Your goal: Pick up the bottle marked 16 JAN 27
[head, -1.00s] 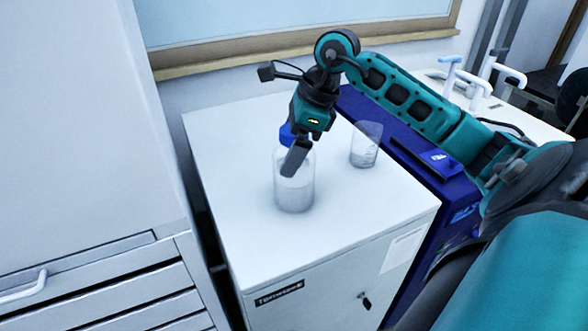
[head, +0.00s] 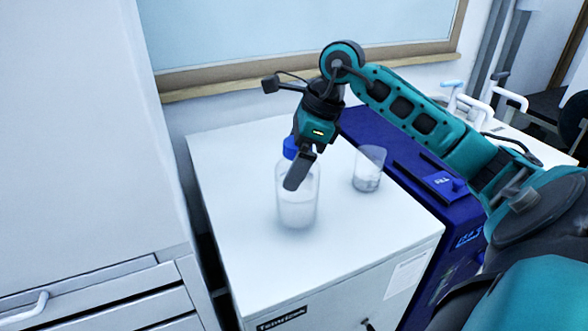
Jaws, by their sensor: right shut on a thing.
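A clear bottle (head: 298,207) with a blue cap and pale contents stands upright at the middle of the white cabinet top (head: 240,240). No date marking can be read on it from here. My right gripper (head: 296,172) points down at the bottle's upper part, just under the cap, and is shut on it. One dark finger shows in front of the bottle; the other is hidden behind it. I cannot tell whether the bottle's base is touching the cabinet top. My left gripper is not in view.
A clear beaker (head: 368,170) stands to the right of the bottle, near a dark blue unit (head: 450,190) beside the cabinet. A tall white cabinet (head: 80,130) rises at the left. A window (head: 290,40) is behind. The cabinet top's front is clear.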

